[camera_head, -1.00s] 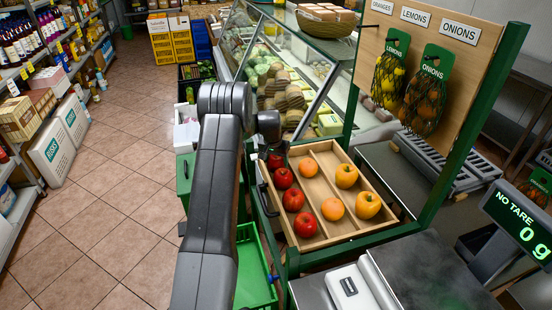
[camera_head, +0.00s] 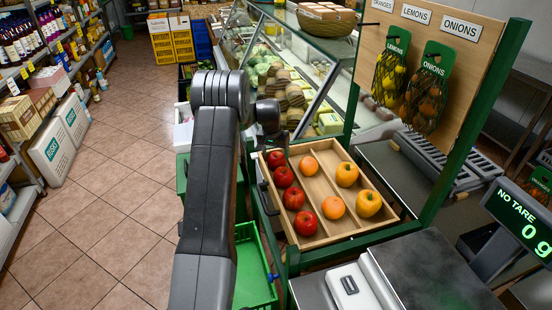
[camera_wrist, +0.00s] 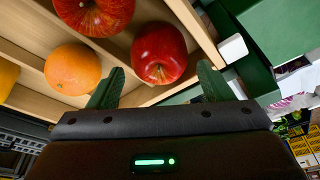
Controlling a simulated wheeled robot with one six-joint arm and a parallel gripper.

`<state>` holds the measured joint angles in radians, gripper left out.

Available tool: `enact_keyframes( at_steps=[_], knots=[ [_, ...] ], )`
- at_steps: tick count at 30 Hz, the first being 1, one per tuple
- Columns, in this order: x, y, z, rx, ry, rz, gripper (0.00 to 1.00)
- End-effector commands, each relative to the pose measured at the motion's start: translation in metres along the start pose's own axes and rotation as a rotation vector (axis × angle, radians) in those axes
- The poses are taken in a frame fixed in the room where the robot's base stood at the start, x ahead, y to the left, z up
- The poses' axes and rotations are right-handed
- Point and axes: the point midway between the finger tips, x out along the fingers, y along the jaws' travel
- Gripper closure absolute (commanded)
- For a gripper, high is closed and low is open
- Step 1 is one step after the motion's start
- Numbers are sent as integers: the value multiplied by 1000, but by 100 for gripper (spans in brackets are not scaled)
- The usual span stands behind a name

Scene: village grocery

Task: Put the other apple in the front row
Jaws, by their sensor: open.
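A wooden tray (camera_head: 322,236) with long compartments stands on the green stand. Several red apples lie in its left compartment in the head view: the farthest (camera_head: 276,159), then the second (camera_head: 283,177), the third (camera_head: 293,199) and the nearest (camera_head: 305,223). In the wrist view, a red apple (camera_wrist: 159,53) lies ahead of and between the fingertips of my gripper (camera_wrist: 160,85), which is open and empty. Another red apple (camera_wrist: 93,12) is at the top, cut off by the frame. In the head view my fingers are hidden or too small to make out near the tray's far end.
The middle compartment holds two oranges (camera_head: 333,207), and the right one holds two yellow-orange fruits (camera_head: 367,203). A glass display case (camera_head: 300,60) stands beyond the tray, a signboard with nets (camera_head: 425,95) to the right. A scale (camera_head: 352,285) is in front, a green crate (camera_head: 255,275) left.

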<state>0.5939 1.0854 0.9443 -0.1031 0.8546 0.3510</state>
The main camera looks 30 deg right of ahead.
Motion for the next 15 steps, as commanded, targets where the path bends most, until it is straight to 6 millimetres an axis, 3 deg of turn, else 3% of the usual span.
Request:
enact_keyframes(
  at_steps=[9, 15],
  knots=[
    [-61, 0, 0, 0, 3, -1, 26],
    [-79, 0, 0, 0, 1, 0, 26]
  ],
)
